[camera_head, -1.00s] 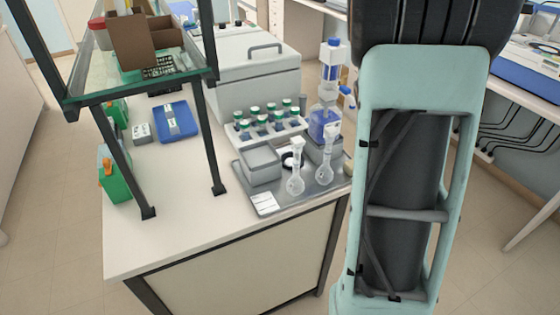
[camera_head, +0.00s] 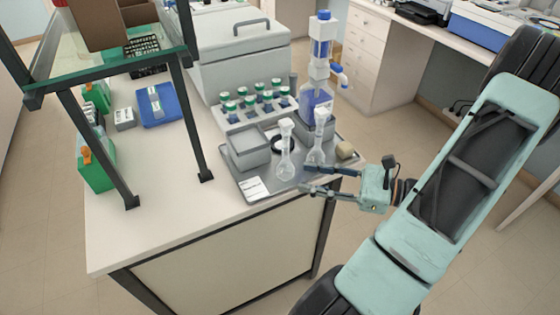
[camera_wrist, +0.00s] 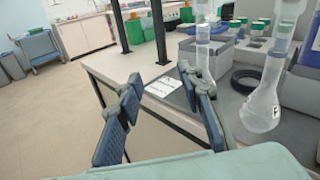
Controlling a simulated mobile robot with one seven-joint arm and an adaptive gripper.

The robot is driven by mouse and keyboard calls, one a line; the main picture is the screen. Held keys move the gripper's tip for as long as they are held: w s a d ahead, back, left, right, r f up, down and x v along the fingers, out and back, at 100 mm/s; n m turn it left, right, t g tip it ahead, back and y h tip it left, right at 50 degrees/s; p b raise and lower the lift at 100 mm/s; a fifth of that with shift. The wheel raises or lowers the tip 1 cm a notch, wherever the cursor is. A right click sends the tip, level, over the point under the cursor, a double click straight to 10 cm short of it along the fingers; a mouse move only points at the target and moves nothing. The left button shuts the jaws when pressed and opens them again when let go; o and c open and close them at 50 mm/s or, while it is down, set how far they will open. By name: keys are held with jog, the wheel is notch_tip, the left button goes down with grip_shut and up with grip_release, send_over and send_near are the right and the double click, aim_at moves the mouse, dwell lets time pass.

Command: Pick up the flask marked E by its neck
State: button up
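Two clear round-bottomed flasks with white stoppers stand upright on the grey tray (camera_head: 260,196). The left flask (camera_head: 285,160) shows in the wrist view (camera_wrist: 203,62), just beyond my right finger. The right flask (camera_head: 318,142) is nearer to my gripper and shows larger at the right of the wrist view (camera_wrist: 262,108). It bears a small dark letter that could be E or F; no letter is readable on the left flask. My gripper (camera_head: 306,178) is open and empty at the tray's front right. In the wrist view its fingers (camera_wrist: 160,80) are apart, with no flask between them.
A rack of green-capped bottles (camera_head: 258,110) and a blue-topped dispenser bottle (camera_head: 316,100) stand behind the flasks. A grey box (camera_head: 248,150) and white card (camera_head: 252,188) lie left. The front bench top is clear.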

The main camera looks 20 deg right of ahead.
aim_at(286, 159)
jog(key=w+m+t, duration=0.1)
jog(key=w, duration=0.1)
jog(key=w+m+t+h, duration=0.1)
jog(key=w, duration=0.1)
jog(key=w+d+m+t+h, duration=0.1)
jog(key=w+m, duration=0.1)
jog(key=shift+r+p, duration=0.25)
jog(key=shift+p, duration=0.05)
jog(key=shift+d+p+x, duration=0.25)
jog(key=shift+p+x, duration=0.2)
jog(key=shift+x, duration=2.5)
jog(key=shift+w+f, duration=0.1)
grip_shut()
